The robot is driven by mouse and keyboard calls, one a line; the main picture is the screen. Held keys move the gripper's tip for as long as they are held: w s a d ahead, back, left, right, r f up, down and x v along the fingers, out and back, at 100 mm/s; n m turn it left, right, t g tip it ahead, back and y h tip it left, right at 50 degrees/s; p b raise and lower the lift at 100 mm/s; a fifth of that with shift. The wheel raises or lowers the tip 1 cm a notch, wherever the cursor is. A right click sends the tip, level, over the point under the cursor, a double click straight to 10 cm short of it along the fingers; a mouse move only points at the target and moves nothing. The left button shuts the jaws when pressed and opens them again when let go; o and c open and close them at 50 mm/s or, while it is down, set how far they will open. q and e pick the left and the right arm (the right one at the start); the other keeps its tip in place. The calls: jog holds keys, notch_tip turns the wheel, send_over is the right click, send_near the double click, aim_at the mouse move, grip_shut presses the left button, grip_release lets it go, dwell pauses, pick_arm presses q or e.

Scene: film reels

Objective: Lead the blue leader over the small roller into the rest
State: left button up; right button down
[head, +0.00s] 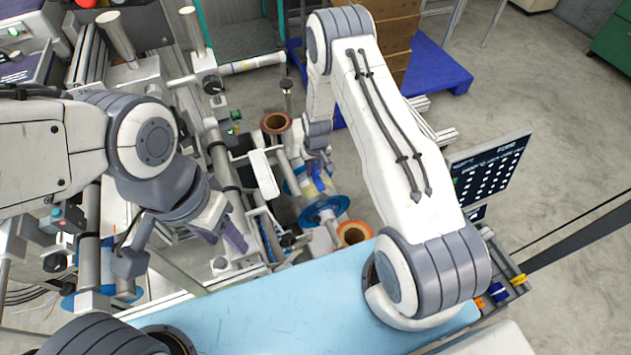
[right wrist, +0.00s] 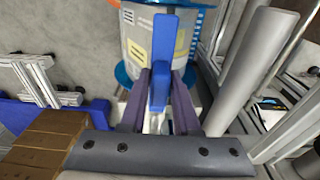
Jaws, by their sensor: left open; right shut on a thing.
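The blue leader (right wrist: 160,62) is an upright blue strip between the two purple fingers of my right gripper (right wrist: 163,100), which is shut on it. In the head view the right gripper (head: 318,178) is partly hidden by its arm, just above a reel with blue flanges (head: 325,209). In the right wrist view that reel (right wrist: 186,40) is right behind the leader. My left gripper (head: 228,236) is open and empty, left of the reel over the machine frame. I cannot tell which bar is the small roller, nor pick out the rest.
A thick grey roller (right wrist: 252,70) runs close to the right gripper's right side in the right wrist view. Orange-brown cores (head: 275,123) and several rollers crowd the machine. Brown boxes (head: 393,45) on a blue pallet (head: 436,66) stand behind. A light blue surface (head: 270,310) is in front.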

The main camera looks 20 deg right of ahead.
jog(key=a+r+p, duration=0.3)
jog(key=r+p, duration=0.3)
jog(key=r, duration=0.3)
jog(key=shift+r, duration=0.25)
dwell(1.1)
jog(key=shift+a, duration=0.15)
jog(key=shift+s+a, duration=0.1)
jog(key=shift+a, duration=2.25)
jog(key=shift+r, duration=0.1)
jog(key=a+r+p, duration=0.3)
jog(key=a+r, duration=0.4)
jog(key=shift+s+a+r, duration=0.15)
dwell(0.9)
